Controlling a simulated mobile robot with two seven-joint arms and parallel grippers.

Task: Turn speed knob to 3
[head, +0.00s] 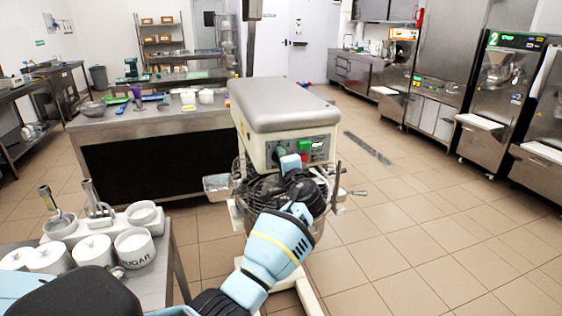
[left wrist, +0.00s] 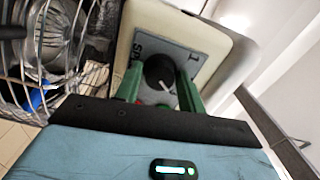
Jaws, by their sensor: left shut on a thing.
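The speed knob (left wrist: 159,70) is a round black dial with a white pointer mark, set on a grey plate on the mixer's pale housing. In the left wrist view the pointer slants toward the lower right. A "1" shows on the plate to the right of the knob; I cannot make out a 3. My left gripper (left wrist: 160,84) has its green fingers on either side of the knob, shut on it. In the head view the mixer (head: 283,105) stands at the centre, with my left arm reaching its front. The knob is hard to see there. My right gripper is not in view.
A wire guard (left wrist: 60,45) and bowl sit close beside the gripper, below the mixer head. A side table (head: 165,250) with white jars stands at lower left. A counter (head: 150,118) is behind on the left. Freezers (head: 497,95) line the right; the floor between is mostly clear.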

